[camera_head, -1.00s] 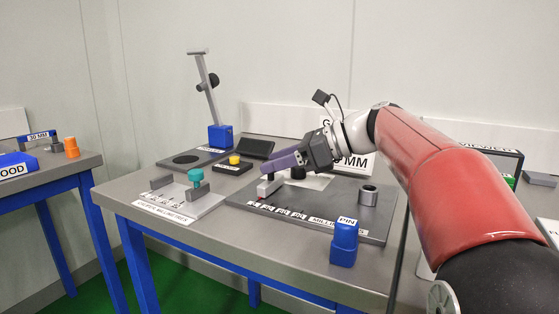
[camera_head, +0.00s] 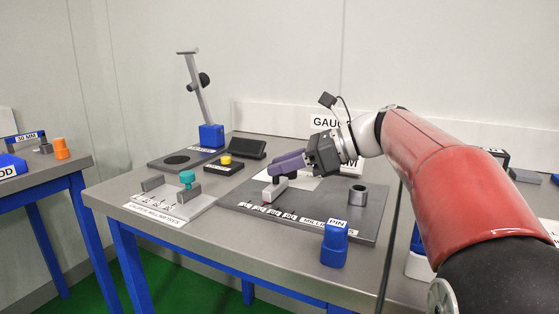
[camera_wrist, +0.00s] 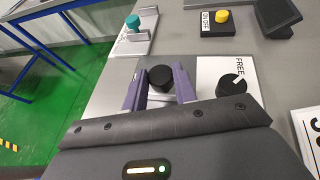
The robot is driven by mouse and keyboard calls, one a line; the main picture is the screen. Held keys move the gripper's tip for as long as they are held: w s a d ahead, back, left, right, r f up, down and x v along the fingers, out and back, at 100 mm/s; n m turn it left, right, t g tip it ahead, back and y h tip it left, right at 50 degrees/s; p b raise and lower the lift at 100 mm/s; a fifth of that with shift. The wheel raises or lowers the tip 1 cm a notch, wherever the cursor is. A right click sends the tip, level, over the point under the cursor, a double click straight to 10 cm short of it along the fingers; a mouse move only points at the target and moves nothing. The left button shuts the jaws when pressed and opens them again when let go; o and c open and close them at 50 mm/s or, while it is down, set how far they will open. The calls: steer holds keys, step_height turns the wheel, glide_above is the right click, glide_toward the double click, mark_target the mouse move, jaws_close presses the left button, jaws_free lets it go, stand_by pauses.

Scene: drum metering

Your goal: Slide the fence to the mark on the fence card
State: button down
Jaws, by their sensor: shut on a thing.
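My gripper (camera_head: 275,171) comes in from the right, with purple fingers over the fence. In the wrist view the fingers (camera_wrist: 159,88) are shut around a black knob (camera_wrist: 161,77) on top of the fence. A second black knob (camera_wrist: 232,86) stands apart to the right, on a white plate marked FREE.
A blue PIN block (camera_head: 335,242) stands at the table's front edge. A caliper tray with a teal knob (camera_head: 187,179) is to the left. An on/off box with a yellow button (camera_head: 226,160) sits behind.

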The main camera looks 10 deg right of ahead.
steer(key=c, duration=1.1)
jaws_free()
steer(key=p+v, duration=0.1)
steer(key=v, duration=0.6)
steer(key=shift+d, duration=0.15)
steer(key=shift+s+d+r, duration=0.15)
steer(key=shift+d, duration=0.05)
